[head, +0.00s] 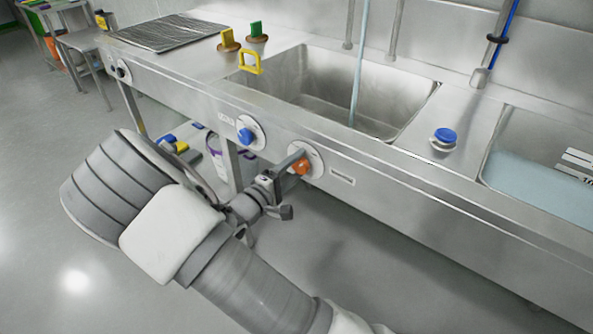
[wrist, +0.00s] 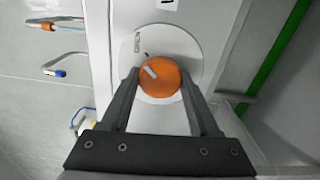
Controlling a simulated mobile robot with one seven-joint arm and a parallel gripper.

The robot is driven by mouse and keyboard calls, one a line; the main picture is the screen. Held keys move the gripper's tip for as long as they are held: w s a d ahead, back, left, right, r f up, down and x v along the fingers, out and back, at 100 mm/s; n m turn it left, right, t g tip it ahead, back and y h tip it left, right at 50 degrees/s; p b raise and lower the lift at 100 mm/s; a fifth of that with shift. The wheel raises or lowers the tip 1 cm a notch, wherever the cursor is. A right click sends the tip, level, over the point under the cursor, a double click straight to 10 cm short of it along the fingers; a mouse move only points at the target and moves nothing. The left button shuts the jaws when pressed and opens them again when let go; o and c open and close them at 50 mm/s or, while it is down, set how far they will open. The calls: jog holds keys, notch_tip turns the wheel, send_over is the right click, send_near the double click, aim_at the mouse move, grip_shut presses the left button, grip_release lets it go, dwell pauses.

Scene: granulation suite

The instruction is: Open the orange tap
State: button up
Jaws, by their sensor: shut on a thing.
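The orange tap (wrist: 160,78) is a round knob with a pale pointer mark, set on a white round dial plate marked OPEN. In the wrist view the two fingers of my gripper (wrist: 160,92) stand on either side of the knob and are shut on it. In the head view the orange tap (head: 300,167) is on the sink's front panel, partly hidden by my gripper (head: 291,165). A stream of water (head: 358,60) falls into the left sink basin (head: 315,100).
A blue knob (head: 246,136) is on the same panel to the left of the orange one. The right basin (head: 535,170) holds bluish water. Green and yellow handled items stand on the counter's left part. The floor in front is clear.

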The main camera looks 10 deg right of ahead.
jog(key=shift+m, duration=0.5)
jog(key=o, duration=1.3)
jog(key=shift+o, duration=0.2)
jog(key=p+v, duration=0.2)
jog(key=v, duration=1.5)
jog(key=shift+s+a+p, duration=0.2)
jog(key=shift+p, duration=0.15)
jog(key=shift+r, duration=0.1)
